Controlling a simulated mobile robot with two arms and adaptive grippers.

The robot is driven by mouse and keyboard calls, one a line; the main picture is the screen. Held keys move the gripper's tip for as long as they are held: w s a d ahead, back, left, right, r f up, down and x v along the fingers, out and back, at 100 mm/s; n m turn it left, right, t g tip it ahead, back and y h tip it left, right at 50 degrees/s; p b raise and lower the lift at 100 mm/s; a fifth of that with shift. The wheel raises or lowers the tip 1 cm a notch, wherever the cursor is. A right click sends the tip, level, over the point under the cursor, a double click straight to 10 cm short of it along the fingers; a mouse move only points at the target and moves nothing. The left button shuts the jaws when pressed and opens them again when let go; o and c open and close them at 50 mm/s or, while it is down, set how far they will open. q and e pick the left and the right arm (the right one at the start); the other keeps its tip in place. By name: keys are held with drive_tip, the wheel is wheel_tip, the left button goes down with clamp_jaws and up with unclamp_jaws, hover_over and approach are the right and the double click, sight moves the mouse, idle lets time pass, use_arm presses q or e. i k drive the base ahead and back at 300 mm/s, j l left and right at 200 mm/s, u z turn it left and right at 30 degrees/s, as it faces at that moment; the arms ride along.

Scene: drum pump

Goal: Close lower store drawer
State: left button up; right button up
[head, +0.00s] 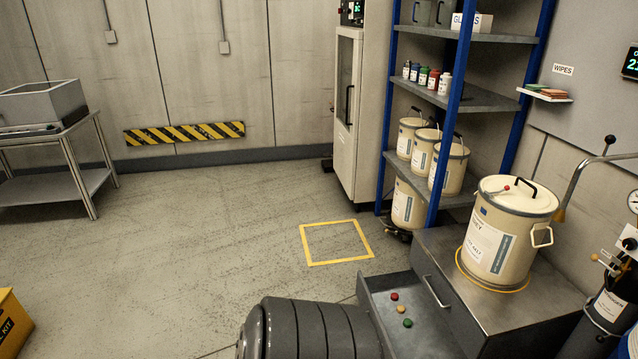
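A grey metal store cabinet (505,300) stands at the bottom right. Its lower drawer (428,336) is pulled out toward the left, with its inside in view. Three small knob-like pieces, red (394,296), orange (401,309) and green (407,323), lie in it. A bar handle (436,291) is on the cabinet face above the open drawer. The near end of the drawer is cut off by the picture's bottom edge. Neither of my grippers is in view.
A cream drum (507,235) stands on the cabinet top. Blue-posted shelves (487,92) with tubs stand behind it. A yellow floor square (335,243) lies left of the cabinet. The floor in the middle is clear. A yellow kit box (12,325) is at the lower left.

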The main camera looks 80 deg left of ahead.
sight(429, 336)
drive_tip(key=u, duration=2.1)
